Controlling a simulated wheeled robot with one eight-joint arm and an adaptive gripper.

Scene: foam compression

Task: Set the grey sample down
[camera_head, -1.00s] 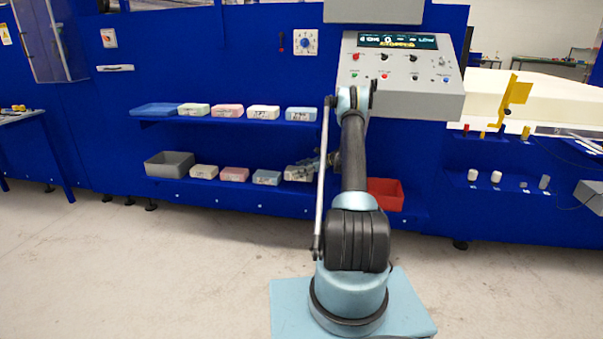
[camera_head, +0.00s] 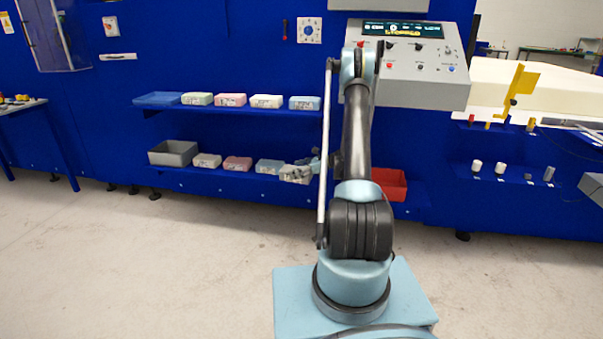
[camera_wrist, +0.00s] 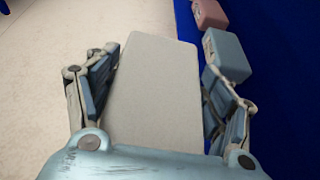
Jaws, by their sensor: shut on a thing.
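The grey sample (camera_wrist: 155,95) is a pale grey block with rounded edges, filling the middle of the wrist view. My gripper (camera_wrist: 158,85) has one finger along each long side of it and is shut on it. In the head view the grey sample (camera_head: 293,174) shows at the right end of the lower shelf (camera_head: 225,181), with my gripper (camera_head: 312,165) at it, partly hidden by my arm. I cannot tell whether the sample touches the shelf or is held just above it.
A blue block (camera_head: 268,166) and a pink block (camera_head: 238,163) stand close to the left. A grey bin (camera_head: 173,153) is at the shelf's left end, and a red bin (camera_head: 388,184) is right of my arm. Several blocks fill the upper shelf (camera_head: 225,110).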

